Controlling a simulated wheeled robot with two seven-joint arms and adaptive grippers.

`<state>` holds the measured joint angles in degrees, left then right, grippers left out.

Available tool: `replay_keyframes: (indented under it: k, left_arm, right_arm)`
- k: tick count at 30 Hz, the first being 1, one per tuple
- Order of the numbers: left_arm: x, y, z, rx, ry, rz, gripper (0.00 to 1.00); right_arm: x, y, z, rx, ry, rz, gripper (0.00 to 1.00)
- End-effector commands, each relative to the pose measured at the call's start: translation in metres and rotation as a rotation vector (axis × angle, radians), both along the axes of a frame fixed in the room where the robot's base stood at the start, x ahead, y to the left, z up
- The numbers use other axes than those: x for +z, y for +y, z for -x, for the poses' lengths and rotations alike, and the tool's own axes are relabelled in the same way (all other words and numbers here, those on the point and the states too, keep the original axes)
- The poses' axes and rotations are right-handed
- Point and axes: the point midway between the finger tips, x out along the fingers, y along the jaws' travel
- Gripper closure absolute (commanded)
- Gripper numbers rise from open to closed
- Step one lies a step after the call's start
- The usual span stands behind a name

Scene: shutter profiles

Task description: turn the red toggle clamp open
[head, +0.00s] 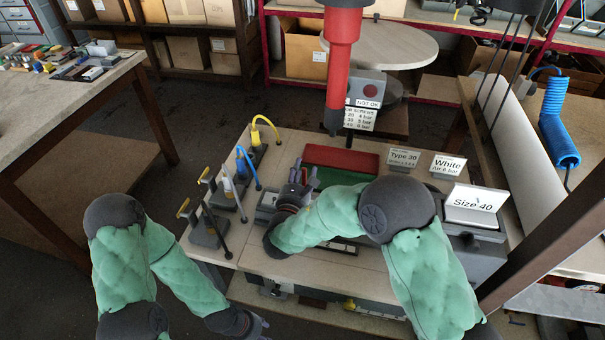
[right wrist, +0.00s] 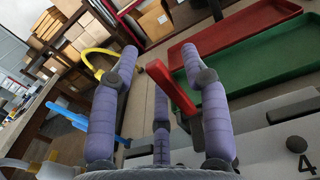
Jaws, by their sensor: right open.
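The red toggle clamp (right wrist: 172,88) shows in the right wrist view as a slanting red lever with a dark tip. My right gripper (right wrist: 160,55) is open, with its purple padded fingers on either side of the lever in the picture. I cannot tell whether any finger touches it. In the head view my right gripper (head: 298,177) is over the bench beside the red and green trays, and the clamp is too small or hidden there to make out. My left gripper (head: 258,325) hangs low at the bottom, away from the clamp, its fingers barely visible.
A red tray (head: 340,158) and a green tray (head: 335,178) lie behind my right gripper. A red column (head: 341,60) hangs above them. Several upright tools with yellow and blue hoses stand at the left of the bench (head: 300,140). Signs, including Size 40 (head: 476,203), stand at right.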

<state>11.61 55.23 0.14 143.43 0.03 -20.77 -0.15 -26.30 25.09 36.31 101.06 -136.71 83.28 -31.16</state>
Motion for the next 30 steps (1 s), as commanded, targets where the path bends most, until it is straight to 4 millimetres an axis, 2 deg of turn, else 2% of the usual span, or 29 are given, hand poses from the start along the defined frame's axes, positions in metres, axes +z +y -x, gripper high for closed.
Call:
replay_keyframes:
  k: [5,9,10,20,26,30]
  left_arm:
    - [0.0,0.0,0.0,0.0,0.0,0.0,0.6]
    - [0.0,0.0,0.0,0.0,0.0,0.0,0.6]
    - [0.0,0.0,0.0,0.0,0.0,0.0,0.6]
    - [0.005,0.0,0.0,0.0,0.0,0.0,0.6]
    - [0.023,0.0,0.0,0.0,0.0,0.0,0.6]
    - [0.043,0.0,0.0,0.0,0.0,0.0,0.6]
  right_arm:
    - [0.0,0.0,0.0,0.0,0.0,0.0,0.54]
    - [0.0,0.0,0.0,0.0,0.0,0.0,0.93]
    - [0.0,0.0,0.0,0.0,0.0,0.0,1.0]
    - [0.001,0.0,-0.001,-0.001,0.016,-0.006,1.0]
    - [0.004,-0.002,-0.006,-0.001,0.091,-0.031,1.0]
    - [0.005,-0.005,-0.012,-0.002,0.181,-0.06,1.0]
